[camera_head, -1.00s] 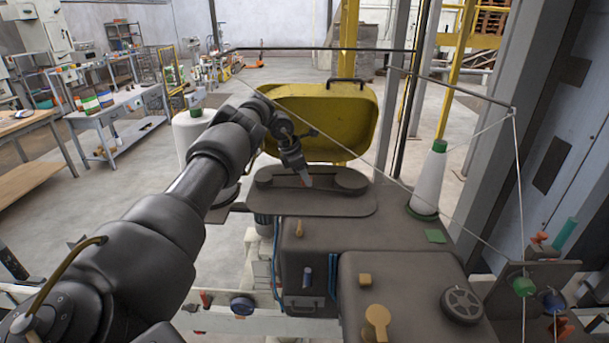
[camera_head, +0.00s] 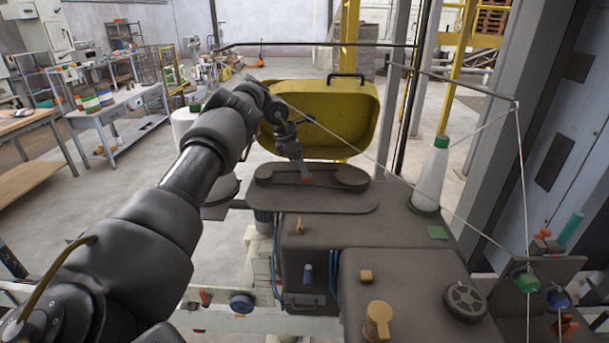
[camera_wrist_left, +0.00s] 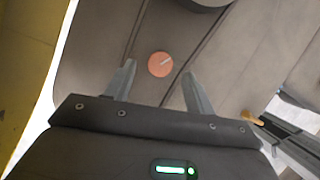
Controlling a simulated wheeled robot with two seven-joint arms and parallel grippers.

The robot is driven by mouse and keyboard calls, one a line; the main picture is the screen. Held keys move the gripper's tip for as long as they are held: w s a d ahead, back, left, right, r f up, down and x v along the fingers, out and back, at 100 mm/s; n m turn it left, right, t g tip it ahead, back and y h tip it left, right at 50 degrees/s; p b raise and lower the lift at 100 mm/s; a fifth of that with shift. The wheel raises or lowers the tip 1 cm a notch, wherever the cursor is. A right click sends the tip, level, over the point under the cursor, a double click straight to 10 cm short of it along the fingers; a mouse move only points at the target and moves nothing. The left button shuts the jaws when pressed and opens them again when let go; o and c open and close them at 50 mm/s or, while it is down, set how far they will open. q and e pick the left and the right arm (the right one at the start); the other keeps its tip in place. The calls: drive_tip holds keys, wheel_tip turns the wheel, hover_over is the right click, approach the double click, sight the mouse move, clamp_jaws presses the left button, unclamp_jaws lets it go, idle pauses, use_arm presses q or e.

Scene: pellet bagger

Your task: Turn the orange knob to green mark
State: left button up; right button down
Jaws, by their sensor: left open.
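The orange knob (camera_wrist_left: 160,64) is a small round disc with a pale pointer line slanting up to the right in the left wrist view. It sits on a dark machine surface. My left gripper (camera_wrist_left: 159,70) is open, with one finger on each side of the knob and gaps between. In the head view the gripper (camera_head: 302,166) points down at the orange spot (camera_head: 308,178) on the machine's raised top. I cannot make out a green mark beside the knob. My right gripper is not in view.
An ochre knob (camera_head: 378,320) and a black handwheel (camera_head: 465,300) are in front.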

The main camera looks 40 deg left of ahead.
use_arm(q)
drive_tip(key=v, duration=0.7)
drive_tip(key=shift+s+r, duration=0.1)
drive_tip(key=shift+s, duration=0.1)
